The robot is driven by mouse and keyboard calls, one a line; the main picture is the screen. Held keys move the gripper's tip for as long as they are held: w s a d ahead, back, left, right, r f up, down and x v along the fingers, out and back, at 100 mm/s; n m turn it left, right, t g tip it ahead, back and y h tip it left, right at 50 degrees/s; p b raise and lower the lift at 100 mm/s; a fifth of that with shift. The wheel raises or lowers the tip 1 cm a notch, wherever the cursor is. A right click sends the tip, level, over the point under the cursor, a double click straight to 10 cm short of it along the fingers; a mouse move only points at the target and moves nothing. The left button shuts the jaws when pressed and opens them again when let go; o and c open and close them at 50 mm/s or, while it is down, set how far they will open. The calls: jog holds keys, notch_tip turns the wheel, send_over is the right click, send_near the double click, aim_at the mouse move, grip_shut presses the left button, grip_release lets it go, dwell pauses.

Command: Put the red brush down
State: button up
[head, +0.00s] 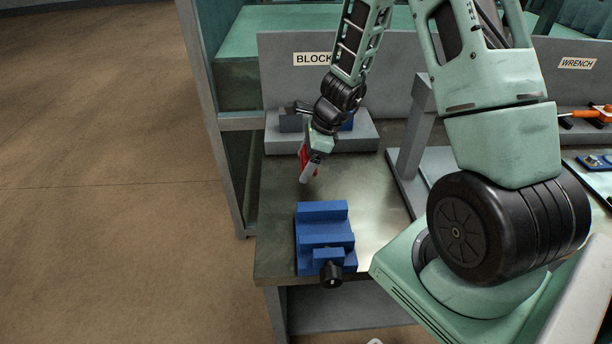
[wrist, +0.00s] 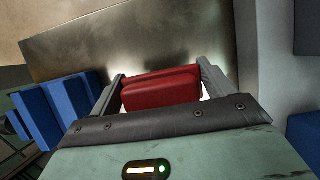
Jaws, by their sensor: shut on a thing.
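The red brush (wrist: 160,88) sits between the two fingers of my gripper (wrist: 162,86) in the wrist view, and the gripper is shut on it. In the head view, my gripper (head: 309,165) hangs over the left part of the metal table, and only a small piece of the red brush (head: 304,155) shows beside it. The gripper is behind the blue vise (head: 325,235) and in front of the ledge under the BLOCK sign. A gap between the brush and the tabletop seems to show, but its height is hard to tell.
The blue vise stands at the table's front left corner; it also shows in the wrist view (wrist: 62,105). A grey ledge (head: 360,138) with a panel labelled BLOCK is behind. A grey upright divider (head: 411,140) stands to the right. Bare tabletop (head: 362,200) lies between vise and divider.

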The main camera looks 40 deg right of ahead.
jog(key=shift+f+b, duration=0.45)
jog(key=shift+f, duration=1.65)
jog(key=shift+f, duration=0.2)
jog(key=o, duration=1.1)
jog(key=shift+r, duration=0.15)
